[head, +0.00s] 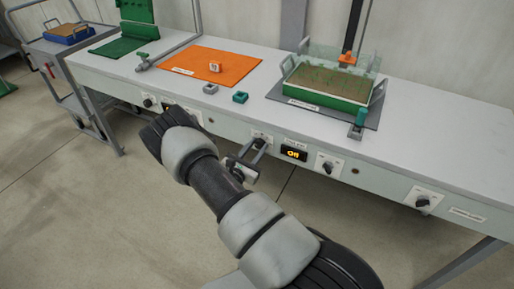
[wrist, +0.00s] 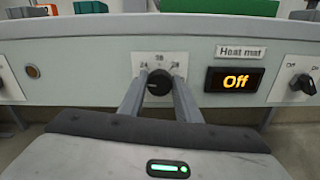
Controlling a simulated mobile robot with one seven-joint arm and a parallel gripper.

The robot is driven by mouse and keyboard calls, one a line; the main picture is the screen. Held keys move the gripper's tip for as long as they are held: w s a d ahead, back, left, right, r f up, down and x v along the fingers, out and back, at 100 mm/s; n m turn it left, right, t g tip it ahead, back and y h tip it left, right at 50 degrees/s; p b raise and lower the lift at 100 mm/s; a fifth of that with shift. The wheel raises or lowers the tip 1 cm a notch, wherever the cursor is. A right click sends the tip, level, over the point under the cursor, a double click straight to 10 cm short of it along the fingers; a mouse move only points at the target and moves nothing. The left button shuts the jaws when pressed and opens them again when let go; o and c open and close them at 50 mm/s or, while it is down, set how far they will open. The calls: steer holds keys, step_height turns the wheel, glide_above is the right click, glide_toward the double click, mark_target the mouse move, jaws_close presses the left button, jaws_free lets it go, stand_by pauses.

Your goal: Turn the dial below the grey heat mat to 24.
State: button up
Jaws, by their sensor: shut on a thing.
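The grey heat mat (head: 377,106) lies on the bench top under a green tray. Below it, on the front panel, a black dial (wrist: 158,82) sits on a white plate marked 24 at the left, a number at the top that is hard to read, and 28 at the right. My gripper (head: 259,147) is at this dial; in the wrist view its two fingers (wrist: 158,92) are shut on the knob from both sides. The dial's pointer is too unclear to read. The "Heat mat" display (wrist: 235,80), right of the dial, reads Off.
An Off/On switch (wrist: 303,86) is right of the display. More knobs (head: 422,201) line the panel. On the bench are an orange mat (head: 235,66), a green tray of seedlings (head: 325,88) and a small green-topped post (head: 359,122). Floor in front is clear.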

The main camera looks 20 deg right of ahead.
steer(key=m, duration=0.4)
steer(key=shift+b, duration=0.35)
steer(key=shift+m, duration=1.5)
steer(key=shift+f, duration=0.1)
steer(key=o, duration=1.1)
steer(key=shift+c, duration=0.2)
steer(key=shift+s, duration=0.1)
steer(key=p+v, duration=0.1)
steer(key=v, duration=1.6)
steer(key=shift+p, duration=0.35)
steer(key=shift+s+a, duration=0.15)
